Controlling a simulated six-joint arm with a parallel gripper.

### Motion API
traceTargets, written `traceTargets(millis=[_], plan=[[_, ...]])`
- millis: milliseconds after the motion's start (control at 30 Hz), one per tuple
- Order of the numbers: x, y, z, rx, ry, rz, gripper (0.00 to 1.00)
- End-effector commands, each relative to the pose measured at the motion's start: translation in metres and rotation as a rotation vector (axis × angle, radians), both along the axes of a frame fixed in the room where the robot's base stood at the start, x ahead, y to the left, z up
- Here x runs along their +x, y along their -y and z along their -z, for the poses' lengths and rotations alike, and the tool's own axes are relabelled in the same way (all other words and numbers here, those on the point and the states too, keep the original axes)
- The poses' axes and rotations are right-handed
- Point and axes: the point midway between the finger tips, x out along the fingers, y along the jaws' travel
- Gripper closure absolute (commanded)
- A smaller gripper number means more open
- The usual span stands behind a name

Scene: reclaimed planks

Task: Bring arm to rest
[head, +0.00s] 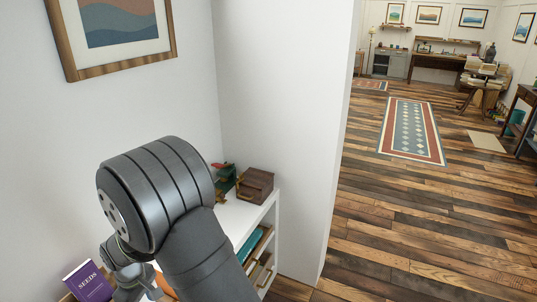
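My dark grey arm (205,260) rises from the bottom of the head view and bends at a large rounded joint (155,195). Beyond that joint it drops toward the lower left. The part that I take for my gripper (133,281) shows low in the picture, mostly behind my own arm. Its fingertips are hidden, so I cannot tell whether it is open or shut, or whether it holds anything. It appears over or in front of the white shelf unit (238,215).
A purple book marked "SEEDS" (88,283) stands left of my gripper. An orange thing (166,286) is partly hidden by my arm. A brown wooden box (255,185) and a green item (224,180) sit on the shelf top. A white wall (285,120) stands close behind.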

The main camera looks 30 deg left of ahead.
Motion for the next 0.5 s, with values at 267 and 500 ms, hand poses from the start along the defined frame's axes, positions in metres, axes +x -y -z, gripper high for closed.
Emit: traceTargets(millis=[267,500], plan=[[0.004,-0.031,0.019,-0.002,-0.002,0.22,0.57],[0.004,-0.029,0.067,-0.004,-0.001,0.218,0.57]])
